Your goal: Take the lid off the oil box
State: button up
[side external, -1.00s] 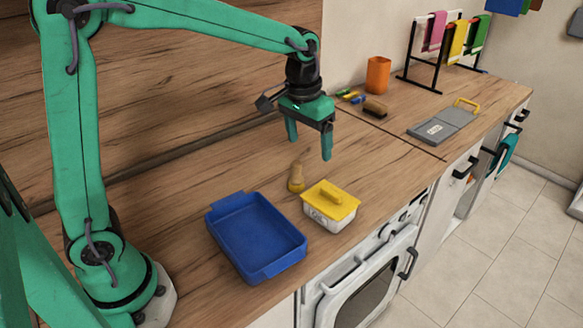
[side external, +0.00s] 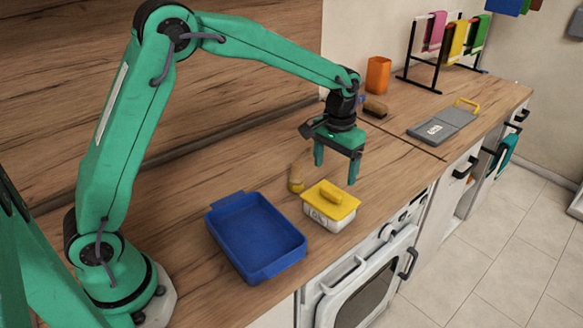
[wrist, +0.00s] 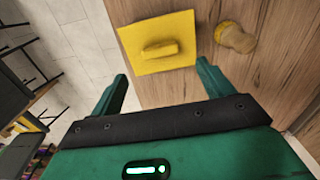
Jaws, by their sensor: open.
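The oil box (side external: 328,221) is a small white container with a dark mark on its front, near the counter's front edge. Its yellow lid (side external: 338,204) with a raised yellow handle (side external: 330,192) sits on top. In the wrist view the lid (wrist: 183,59) lies ahead of the fingertips, and the white body is hidden beneath it. My gripper (side external: 335,174) is open and empty, above and slightly behind the box, apart from it. It also shows in the wrist view (wrist: 162,72) with its fingers spread.
A tan wooden item (side external: 296,178) lies close beside the box. A blue tray (side external: 265,271) stands to its left. An orange cup (side external: 378,74), a brush (side external: 375,107) and a grey board (side external: 442,125) are farther right. The counter between box and board is clear.

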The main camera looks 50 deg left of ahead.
aim_at(331, 191)
jog(key=shift+f, duration=0.65)
jog(key=shift+f, duration=0.15)
jog(key=shift+s+f, duration=0.2)
jog(key=shift+f, duration=2.25)
jog(key=c, duration=1.1)
